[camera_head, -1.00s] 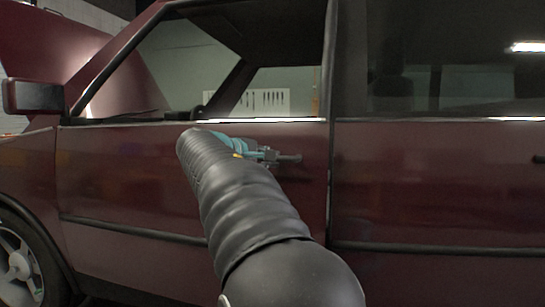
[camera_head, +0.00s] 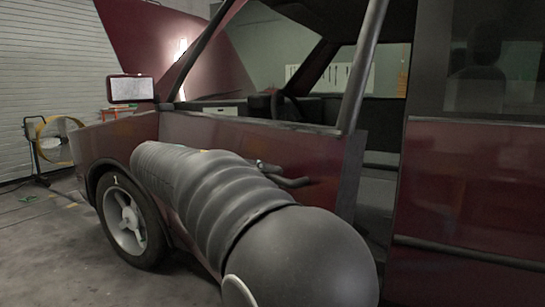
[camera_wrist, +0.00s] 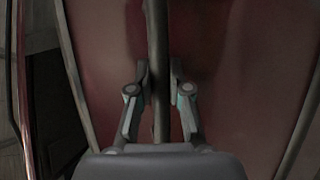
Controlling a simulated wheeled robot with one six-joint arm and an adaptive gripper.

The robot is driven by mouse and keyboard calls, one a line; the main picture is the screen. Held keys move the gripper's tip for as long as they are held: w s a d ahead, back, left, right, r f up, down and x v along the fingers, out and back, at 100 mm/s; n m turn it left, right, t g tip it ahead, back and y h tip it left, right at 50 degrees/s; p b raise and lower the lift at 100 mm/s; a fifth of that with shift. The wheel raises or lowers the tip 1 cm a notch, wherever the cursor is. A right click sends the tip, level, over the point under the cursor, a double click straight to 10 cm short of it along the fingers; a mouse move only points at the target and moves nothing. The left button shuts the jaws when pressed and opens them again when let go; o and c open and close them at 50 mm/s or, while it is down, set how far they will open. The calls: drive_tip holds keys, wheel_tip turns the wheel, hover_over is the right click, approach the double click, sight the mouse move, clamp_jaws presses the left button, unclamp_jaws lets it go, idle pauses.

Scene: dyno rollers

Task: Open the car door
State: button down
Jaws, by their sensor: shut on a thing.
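The dark red front car door (camera_head: 330,150) stands partly open in the head view, its rear edge swung out from the body. The car's interior shows through the gap (camera_head: 378,185). The dark door handle (camera_head: 292,182) sticks out near the door's rear edge. My gripper (camera_head: 264,168) is at the handle, mostly hidden behind my arm. In the wrist view, my gripper (camera_wrist: 159,82) has one finger on each side of a dark bar, the handle (camera_wrist: 157,35), and is shut on it. The red door panel lies behind the fingers.
The rear door (camera_head: 470,195) is closed at the right. A side mirror (camera_head: 130,89) and front wheel (camera_head: 128,220) are at the left, with the raised red hood (camera_head: 165,45) behind. A yellow fan (camera_head: 55,140) stands on the floor, which is clear at the lower left (camera_head: 50,250).

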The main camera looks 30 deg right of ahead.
drive_tip(key=shift+s+a+f, duration=0.2)
drive_tip(key=shift+s+a, duration=0.05)
drive_tip(key=shift+a, duration=0.5)
